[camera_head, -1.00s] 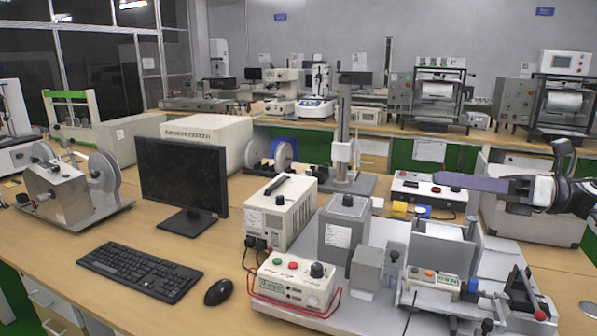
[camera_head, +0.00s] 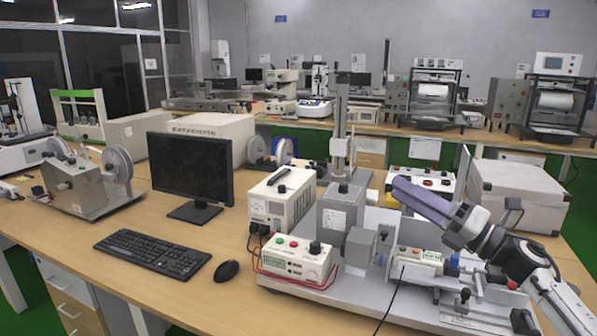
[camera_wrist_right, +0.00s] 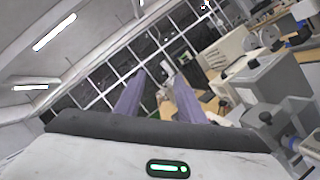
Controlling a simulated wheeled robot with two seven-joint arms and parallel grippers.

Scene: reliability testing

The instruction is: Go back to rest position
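My right gripper (camera_head: 394,184) shows in the head view above the test rig on the right of the table. Its arm comes in from the lower right corner, and its purple fingers point up and to the left. In the right wrist view the two purple fingers (camera_wrist_right: 160,76) stand apart with nothing between them, so the gripper is open and empty. From the head view I cannot tell whether it touches the rig. My left gripper is in neither view.
The test rig (camera_head: 338,208) and a white power supply (camera_head: 281,200) stand beneath and left of the right gripper. A monitor (camera_head: 189,168), keyboard (camera_head: 152,252) and mouse (camera_head: 227,270) are further left. A grey case (camera_head: 518,190) stands behind the arm.

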